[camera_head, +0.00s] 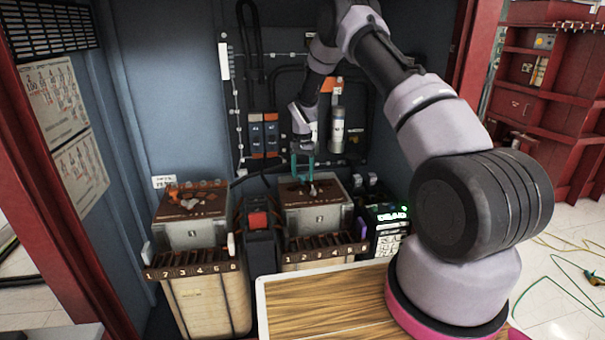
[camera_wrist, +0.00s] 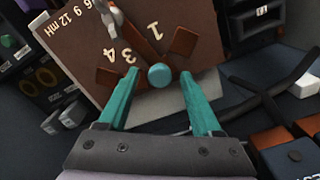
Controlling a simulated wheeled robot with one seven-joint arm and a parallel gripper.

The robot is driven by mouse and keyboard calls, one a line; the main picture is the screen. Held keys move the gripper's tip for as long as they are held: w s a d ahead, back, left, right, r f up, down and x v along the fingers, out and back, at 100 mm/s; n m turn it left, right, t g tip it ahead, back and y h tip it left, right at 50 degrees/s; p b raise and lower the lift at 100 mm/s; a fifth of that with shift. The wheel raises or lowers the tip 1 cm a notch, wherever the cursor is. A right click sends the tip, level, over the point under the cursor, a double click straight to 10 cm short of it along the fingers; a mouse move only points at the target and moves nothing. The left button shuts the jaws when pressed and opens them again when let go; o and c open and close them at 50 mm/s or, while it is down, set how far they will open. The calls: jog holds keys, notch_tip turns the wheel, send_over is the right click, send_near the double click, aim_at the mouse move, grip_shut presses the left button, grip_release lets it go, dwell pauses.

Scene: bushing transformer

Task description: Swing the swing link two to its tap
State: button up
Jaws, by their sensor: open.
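The brown tap plate (camera_wrist: 85,40) in the wrist view carries the numbers 1, 3 and 4 beside copper-brown contacts. A brown bar, apparently the swing link (camera_wrist: 143,33), slants across it near a round teal knob (camera_wrist: 159,76). A pale and red piece (camera_wrist: 113,20) lies at the bar's far end. My gripper (camera_wrist: 159,72) is open, its teal fingers on either side of the knob, with gaps at both sides. In the head view, my gripper (camera_head: 303,168) points down over the top of the box marked 2 (camera_head: 318,220); the link is too small to make out there.
A similar box (camera_head: 190,236) stands at the left, with a black and red unit (camera_head: 258,222) between the two. A keypad device (camera_head: 387,225) sits right of box 2. A wooden-topped surface (camera_head: 325,315) is in front. Cables and a grey cylinder (camera_head: 337,130) are behind.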

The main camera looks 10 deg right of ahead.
grip_shut()
dwell(1.4)
